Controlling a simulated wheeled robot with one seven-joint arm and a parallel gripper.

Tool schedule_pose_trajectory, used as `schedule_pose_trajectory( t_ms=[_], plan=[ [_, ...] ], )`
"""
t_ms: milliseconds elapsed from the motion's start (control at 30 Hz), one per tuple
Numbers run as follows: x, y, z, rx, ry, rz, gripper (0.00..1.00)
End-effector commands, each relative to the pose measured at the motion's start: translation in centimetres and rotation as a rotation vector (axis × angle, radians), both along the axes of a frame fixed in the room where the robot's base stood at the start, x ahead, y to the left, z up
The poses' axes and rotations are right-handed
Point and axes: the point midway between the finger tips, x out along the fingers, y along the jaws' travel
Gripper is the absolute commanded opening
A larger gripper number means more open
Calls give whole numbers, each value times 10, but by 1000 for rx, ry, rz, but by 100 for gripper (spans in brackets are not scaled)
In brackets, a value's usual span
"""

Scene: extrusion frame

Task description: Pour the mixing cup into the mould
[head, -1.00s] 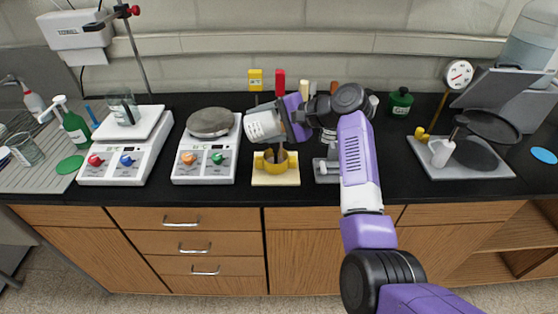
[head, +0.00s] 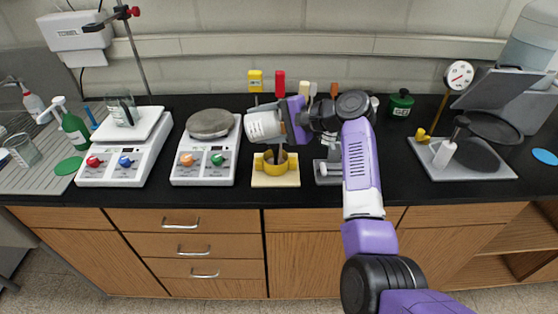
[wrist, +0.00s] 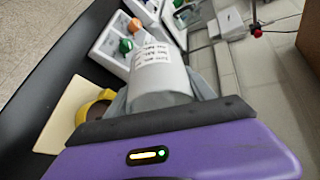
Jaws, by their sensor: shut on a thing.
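The mixing cup (head: 263,126) is pale with a printed label, and it also shows in the wrist view (wrist: 160,75). My gripper (head: 285,123) is shut on it and holds it nearly on its side, above the mould. The yellow mould (head: 270,167) has a round dark opening and stands on a cream board; part of it shows at the left of the wrist view (wrist: 92,108). A thin brown strip shows between cup and mould; I cannot tell whether it is flowing material. The cup's inside is hidden.
A hotplate with a grey round top (head: 209,123) stands left of the mould, and a scale (head: 137,125) with a glass beaker stands farther left. A grey device (head: 327,172) is close on the right. Upright coloured handles stand behind.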

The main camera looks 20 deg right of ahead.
Motion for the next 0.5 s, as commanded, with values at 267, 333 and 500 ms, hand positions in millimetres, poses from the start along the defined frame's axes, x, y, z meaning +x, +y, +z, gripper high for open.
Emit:
schedule_pose_trajectory(
  t_ms=[267, 333, 500],
  plan=[
    [0, 0, 1, 23, -8, 0, 24],
    [0, 0, 1, 28, -9, -1, 24],
    [0, 0, 2, 44, -14, -1, 24]
  ],
)
